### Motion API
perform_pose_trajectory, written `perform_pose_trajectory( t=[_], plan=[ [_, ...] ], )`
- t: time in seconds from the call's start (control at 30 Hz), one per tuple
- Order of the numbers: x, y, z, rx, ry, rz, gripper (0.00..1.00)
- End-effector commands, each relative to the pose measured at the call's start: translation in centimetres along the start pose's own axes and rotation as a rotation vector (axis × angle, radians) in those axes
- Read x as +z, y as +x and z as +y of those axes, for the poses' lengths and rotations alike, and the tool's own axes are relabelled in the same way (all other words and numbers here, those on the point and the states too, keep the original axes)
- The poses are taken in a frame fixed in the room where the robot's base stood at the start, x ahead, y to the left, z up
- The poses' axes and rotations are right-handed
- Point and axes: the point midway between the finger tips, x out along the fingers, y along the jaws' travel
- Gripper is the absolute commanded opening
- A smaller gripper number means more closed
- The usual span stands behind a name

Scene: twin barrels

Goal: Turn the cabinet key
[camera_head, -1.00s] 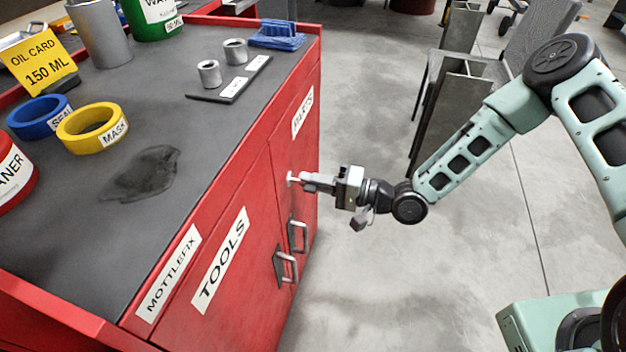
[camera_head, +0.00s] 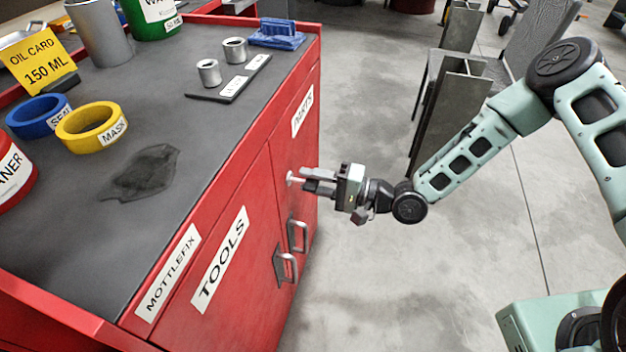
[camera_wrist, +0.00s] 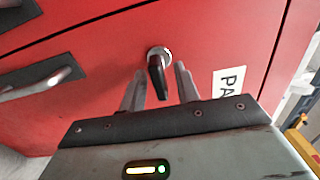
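The cabinet key (camera_wrist: 157,80) has a dark handle and sits in a round silver lock on the red cabinet door; in the head view its pale end (camera_head: 293,179) shows at the door beside my fingertips. My gripper (camera_head: 310,181) reaches the door from the right. In the wrist view my gripper (camera_wrist: 160,85) is open, with one finger on each side of the key handle and a gap on both sides. The red cabinet (camera_head: 235,255) has two doors, labelled TOOLS and PARTS, and both look shut.
Two metal door handles (camera_head: 287,265) (camera_head: 298,236) stick out below the key. The grey cabinet top carries tape rolls (camera_head: 92,127), small metal cylinders (camera_head: 209,73), cans and a yellow card (camera_head: 40,60). A metal beam (camera_head: 450,115) stands behind my arm.

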Motion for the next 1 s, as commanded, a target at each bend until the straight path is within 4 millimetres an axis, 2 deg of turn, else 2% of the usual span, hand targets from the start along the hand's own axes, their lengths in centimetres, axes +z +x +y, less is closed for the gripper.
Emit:
perform_pose_trajectory(
  t=[0.4, 0.53, 0.67, 1.0],
  plan=[
    [0.0, 0.0, 0.0, -0.001, -0.002, 0.0, 0.33],
    [-0.1, -0.8, -0.1, 0.0, -0.002, 0.001, 0.33],
    [-0.1, -2.9, -0.1, 0.001, -0.001, 0.003, 0.33],
    [-0.1, -10.8, -0.1, 0.001, -0.002, 0.004, 0.33]
  ],
)
